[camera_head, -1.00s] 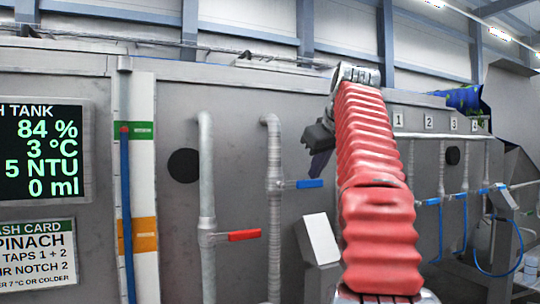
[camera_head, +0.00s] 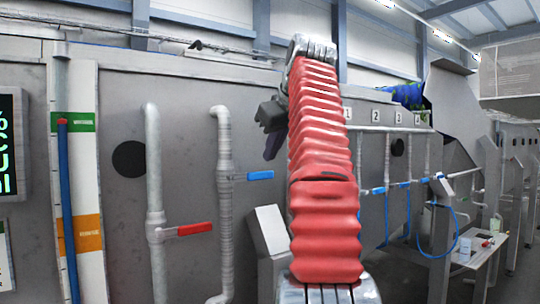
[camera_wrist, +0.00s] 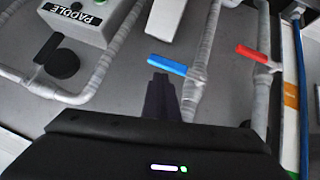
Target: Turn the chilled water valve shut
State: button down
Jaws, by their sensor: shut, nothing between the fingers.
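A blue lever handle (camera_head: 260,175) sits on a vertical grey pipe (camera_head: 224,215) and points to the right, crosswise to the pipe. It also shows in the wrist view (camera_wrist: 166,64). A red lever (camera_head: 195,229) on the pipe to its left also lies crosswise. No label on either pipe is readable, so I cannot tell by text which is chilled water. My gripper (camera_head: 270,146) is shut and empty, in front of the panel. In the wrist view its dark fingers (camera_wrist: 161,92) end just below the blue lever, with no clear contact.
Numbered taps with blue levers (camera_head: 378,190) stand at the right. A blue gauge tube (camera_head: 67,210) is at the left.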

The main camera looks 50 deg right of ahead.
jog(key=s+a, duration=0.5)
jog(key=s, duration=0.6)
jog(key=shift+a+r, duration=0.2)
jog(key=shift+a, duration=0.15)
dwell(0.6)
dwell(0.5)
jog(key=w+a+f+g+y, duration=0.1)
jog(key=w+a+f+y, duration=0.15)
jog(key=a+f, duration=0.7)
jog(key=w+a+f+y, duration=0.1)
jog(key=w+a+f, duration=0.3)
jog(key=a+f, duration=0.6)
jog(key=s+a+f, duration=0.3)
jog(key=a+f, duration=0.2)
jog(key=f, duration=0.4)
jog(key=s+a+f+n+g, duration=0.1)
jog(key=a+f, duration=0.3)
jog(key=f, duration=0.4)
jog(key=s+a+f, duration=0.4)
jog(key=a+f, duration=0.1)
jog(key=f, duration=0.4)
jog(key=shift+s+a+f+n+g+y, duration=0.3)
jog(key=shift+s+a+g+y, duration=0.05)
jog(key=shift+g, duration=0.05)
